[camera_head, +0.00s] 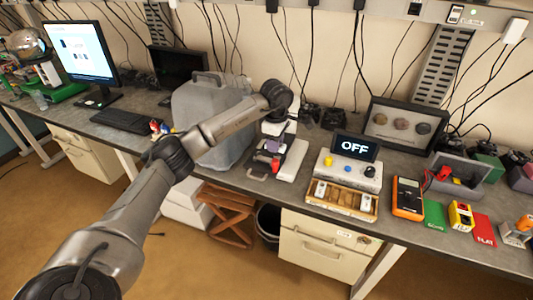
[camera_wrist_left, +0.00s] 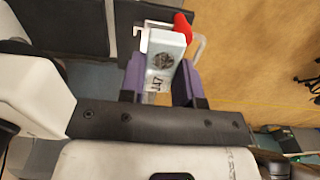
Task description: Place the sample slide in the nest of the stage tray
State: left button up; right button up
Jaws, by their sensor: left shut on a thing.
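My left gripper (camera_wrist_left: 160,80) is shut on the sample slide (camera_wrist_left: 164,58), a pale piece with a dark round mark and the number 147, between two purple fingers. In the head view, the left gripper (camera_head: 274,150) points down beside a white instrument on the bench, near its front edge; the slide is too small to make out there. A red piece (camera_wrist_left: 183,26) and a thin white bracket (camera_wrist_left: 200,46) show just beyond the slide's far end; I cannot tell whether they touch it. The tray's nest cannot be made out clearly. My right gripper is not in view.
A large grey case (camera_head: 205,110) stands left of the gripper, behind my forearm. To the right are a control box with an OFF screen (camera_head: 355,148), a wooden tray (camera_head: 342,203) and an orange meter (camera_head: 408,197). Drawers (camera_head: 328,247) sit below the bench.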

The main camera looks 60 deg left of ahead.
pick_arm(q)
send_over(265, 158)
notch_tip(265, 158, down, 2)
jog(key=shift+d+f, duration=0.1)
jog(key=shift+f, duration=2.2)
jog(key=shift+f, duration=0.15)
jog(key=o, duration=1)
